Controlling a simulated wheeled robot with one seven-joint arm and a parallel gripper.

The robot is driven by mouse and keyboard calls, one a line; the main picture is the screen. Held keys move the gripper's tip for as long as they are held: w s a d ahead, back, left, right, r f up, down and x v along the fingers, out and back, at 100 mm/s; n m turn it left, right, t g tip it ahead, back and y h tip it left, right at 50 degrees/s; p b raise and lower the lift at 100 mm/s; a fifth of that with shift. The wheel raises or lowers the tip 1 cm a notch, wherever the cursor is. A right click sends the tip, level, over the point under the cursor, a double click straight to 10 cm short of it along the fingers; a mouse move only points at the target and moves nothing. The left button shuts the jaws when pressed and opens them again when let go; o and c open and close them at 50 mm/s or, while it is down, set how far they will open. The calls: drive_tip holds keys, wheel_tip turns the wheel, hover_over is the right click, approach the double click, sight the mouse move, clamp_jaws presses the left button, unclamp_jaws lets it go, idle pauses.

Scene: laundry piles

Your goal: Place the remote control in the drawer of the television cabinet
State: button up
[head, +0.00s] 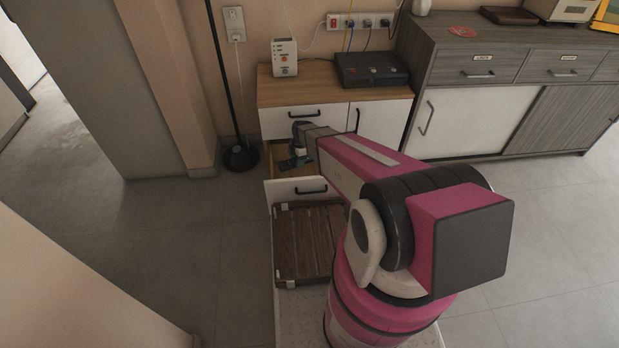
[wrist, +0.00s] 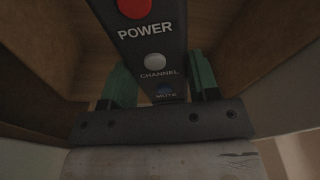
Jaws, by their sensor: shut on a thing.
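The black remote control (wrist: 152,45) shows large in the wrist view, with a red button and the words POWER, CHANNEL and MUTE. My gripper (wrist: 160,88) is shut on its lower end, with a green finger on each side. The wooden inside of the open drawer (wrist: 240,50) surrounds the remote in the wrist view. In the head view, my gripper (head: 293,162) is over the open lower drawer (head: 290,190) of the small television cabinet (head: 270,93). The arm hides part of the drawer. I cannot tell whether the remote touches the drawer bottom.
A slatted brown tray (head: 308,240) is in front of the drawer. A black box (head: 371,69) and a white device (head: 284,57) stand on the cabinet. A lamp base (head: 240,156) is at its left, and a grey sideboard (head: 430,60) at its right. Left floor is clear.

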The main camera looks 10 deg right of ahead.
sight(298, 176)
wheel_tip(298, 176, down, 3)
drive_tip(key=shift+w+r+n, duration=0.1)
drive_tip(key=shift+r+n, duration=0.05)
drive_tip(key=shift+n, duration=0.25)
wheel_tip(298, 176, down, 9)
drive_tip(key=shift+f, duration=0.2)
drive_tip(key=shift+f, duration=0.1)
drive_tip(key=o, duration=1)
